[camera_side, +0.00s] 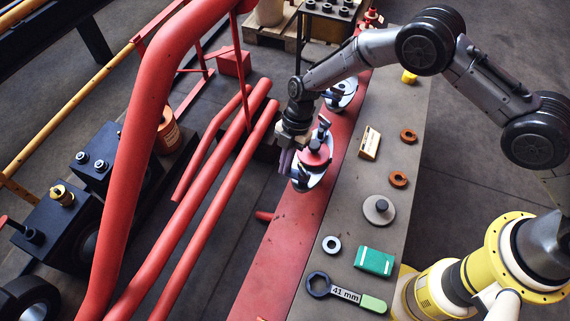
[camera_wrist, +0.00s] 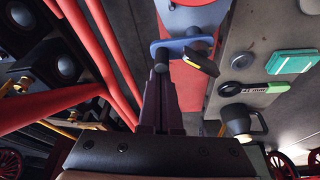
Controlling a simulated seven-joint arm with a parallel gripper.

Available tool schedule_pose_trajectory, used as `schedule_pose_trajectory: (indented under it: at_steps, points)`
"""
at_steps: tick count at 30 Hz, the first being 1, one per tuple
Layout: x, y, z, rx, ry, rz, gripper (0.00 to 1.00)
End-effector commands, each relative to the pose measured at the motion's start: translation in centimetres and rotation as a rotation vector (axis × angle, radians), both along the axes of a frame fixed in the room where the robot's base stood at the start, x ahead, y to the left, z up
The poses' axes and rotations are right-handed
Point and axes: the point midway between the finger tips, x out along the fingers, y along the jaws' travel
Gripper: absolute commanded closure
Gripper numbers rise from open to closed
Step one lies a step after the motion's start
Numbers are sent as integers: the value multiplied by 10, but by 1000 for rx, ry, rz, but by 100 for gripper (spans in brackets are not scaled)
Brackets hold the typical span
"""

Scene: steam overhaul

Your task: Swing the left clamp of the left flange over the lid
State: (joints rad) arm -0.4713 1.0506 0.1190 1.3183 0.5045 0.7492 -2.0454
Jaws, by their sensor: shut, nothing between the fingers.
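The nearer flange in the side view has a red lid (camera_side: 316,157) with a dark handle, on a shiny round base (camera_side: 308,182) standing on the red beam. My gripper (camera_side: 286,168) is at the left side of this flange, pointing down, shut and empty. In the wrist view my fingertips (camera_wrist: 160,78) are together just below a blue-grey clamp bar (camera_wrist: 187,44) with a dark post. I cannot tell whether they touch it. The clamp lies at the edge of the red surface. My wrist hides part of the flange in the side view.
A second flange (camera_side: 342,94) stands farther along the beam (camera_side: 300,220). The grey bench to the right holds a wooden block (camera_side: 369,143), rusty rings, a grey disc (camera_side: 379,210), a green box (camera_side: 374,261) and a 41 mm wrench (camera_side: 345,294). Red pipes (camera_side: 200,205) run left of the flange.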

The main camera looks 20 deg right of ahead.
Motion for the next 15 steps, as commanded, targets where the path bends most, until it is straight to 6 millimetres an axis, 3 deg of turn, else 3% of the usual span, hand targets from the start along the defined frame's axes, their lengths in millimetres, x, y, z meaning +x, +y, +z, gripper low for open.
schedule_pose_trajectory:
  at_steps: [15]
  points:
    - [7,-5,0,0,0,-176,100]
